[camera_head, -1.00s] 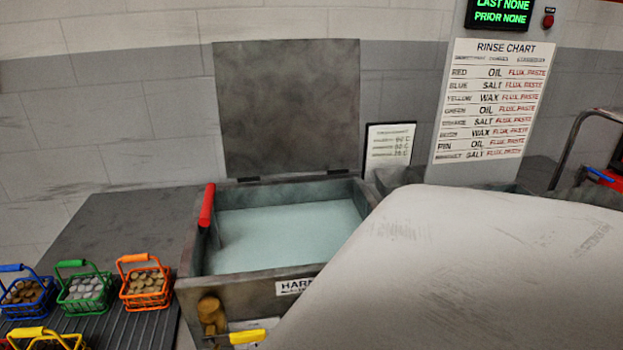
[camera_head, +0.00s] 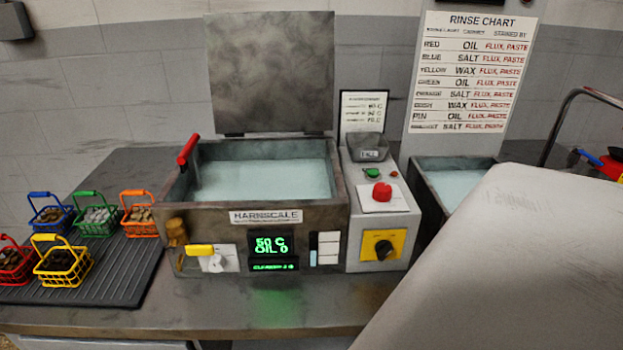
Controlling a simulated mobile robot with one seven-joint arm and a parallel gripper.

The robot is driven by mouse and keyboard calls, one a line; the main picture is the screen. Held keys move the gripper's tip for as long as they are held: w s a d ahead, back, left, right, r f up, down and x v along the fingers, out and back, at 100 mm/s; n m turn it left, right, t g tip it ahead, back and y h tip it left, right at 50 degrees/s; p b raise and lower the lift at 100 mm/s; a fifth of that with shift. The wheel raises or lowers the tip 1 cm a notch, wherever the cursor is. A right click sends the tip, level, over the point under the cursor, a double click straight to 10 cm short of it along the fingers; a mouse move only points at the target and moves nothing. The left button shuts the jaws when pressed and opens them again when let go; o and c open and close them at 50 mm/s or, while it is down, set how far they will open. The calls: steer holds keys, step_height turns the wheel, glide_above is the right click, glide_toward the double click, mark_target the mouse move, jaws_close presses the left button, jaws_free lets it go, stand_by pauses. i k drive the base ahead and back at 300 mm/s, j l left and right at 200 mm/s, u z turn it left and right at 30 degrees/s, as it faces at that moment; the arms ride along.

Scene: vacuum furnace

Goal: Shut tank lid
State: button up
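The tank (camera_head: 190,204) is a grey metal box on the bench, labelled HARNSCALE, with pale liquid (camera_head: 265,180) inside. Its lid (camera_head: 271,72) is a flat grey plate standing upright, hinged along the tank's back edge, so the tank is open. A red handle (camera_head: 188,150) sticks up at the tank's left side. The tank's front has a white dial with a yellow lever (camera_head: 200,250) and a green display (camera_head: 271,248) reading 50 C and OIL. A pale part of my arm fills the lower right. My gripper is not in view.
Several coloured baskets of parts stand on a ribbed mat (camera_head: 110,285) at left. Right of the tank is a control box with a red button (camera_head: 381,192) and a black knob (camera_head: 383,249). A second open tank (camera_head: 427,183) stands further right. A rinse chart (camera_head: 467,70) hangs behind.

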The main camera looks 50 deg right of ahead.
mark_target(270, 71)
steer(key=z, duration=1.2)
steer(key=j+z, duration=0.35)
steer(key=j, duration=1.35)
steer(key=k+j, duration=0.1)
steer(key=j, duration=0.9)
steer(key=i+l, duration=0.65)
steer(key=l, duration=0.25)
